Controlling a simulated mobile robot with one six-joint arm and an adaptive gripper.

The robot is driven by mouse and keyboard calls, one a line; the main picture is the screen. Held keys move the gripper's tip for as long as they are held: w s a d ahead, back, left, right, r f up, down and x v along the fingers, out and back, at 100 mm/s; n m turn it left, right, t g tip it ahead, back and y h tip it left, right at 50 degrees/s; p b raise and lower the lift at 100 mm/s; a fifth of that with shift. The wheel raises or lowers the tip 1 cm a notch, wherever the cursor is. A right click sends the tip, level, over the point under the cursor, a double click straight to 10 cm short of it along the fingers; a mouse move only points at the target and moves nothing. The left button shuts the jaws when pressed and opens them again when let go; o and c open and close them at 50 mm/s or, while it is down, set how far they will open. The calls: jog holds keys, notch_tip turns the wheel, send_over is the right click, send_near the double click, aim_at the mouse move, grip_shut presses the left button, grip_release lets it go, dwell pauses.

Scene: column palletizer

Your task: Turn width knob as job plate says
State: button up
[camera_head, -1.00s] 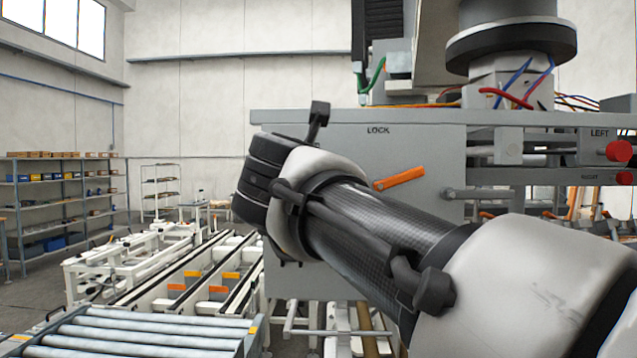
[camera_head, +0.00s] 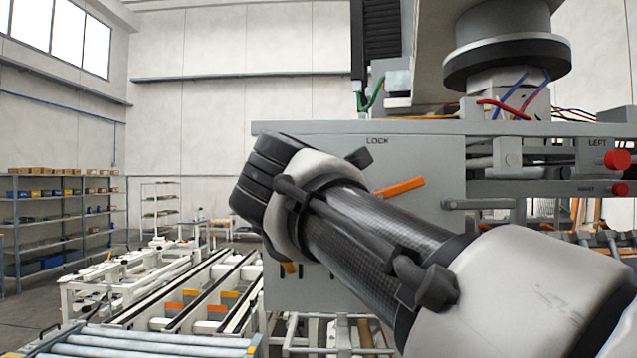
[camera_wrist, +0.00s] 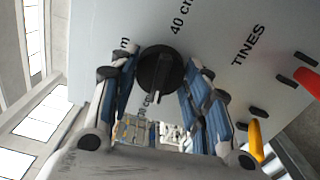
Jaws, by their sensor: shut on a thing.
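The width knob (camera_wrist: 160,70) is round and black, with a raised pointer bar, on a grey panel (camera_wrist: 215,25) in the wrist view. The bar points toward the bottom of that picture. My gripper (camera_wrist: 161,78) has its blue-padded fingers on both sides of the knob and is shut on it. A "40 cm" mark lies above right of the knob; other marks beside and below it are partly covered by my fingers. In the head view my arm hides the knob, and my wrist is in front of the panel (camera_head: 420,150). No job plate can be made out.
An orange lever (camera_head: 400,187) sits under the word LOCK in the head view. Red buttons (camera_head: 616,160) marked LEFT and RIGHT are at the far right. A roller conveyor (camera_head: 150,345) runs low on the left. The wrist view shows a "TINES" label and a red handle (camera_wrist: 308,80).

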jog(key=shift+m, duration=0.6)
jog(key=o, duration=1.1)
jog(key=s, duration=0.7)
jog(key=shift+s+a, duration=0.15)
jog(key=shift+s, duration=0.1)
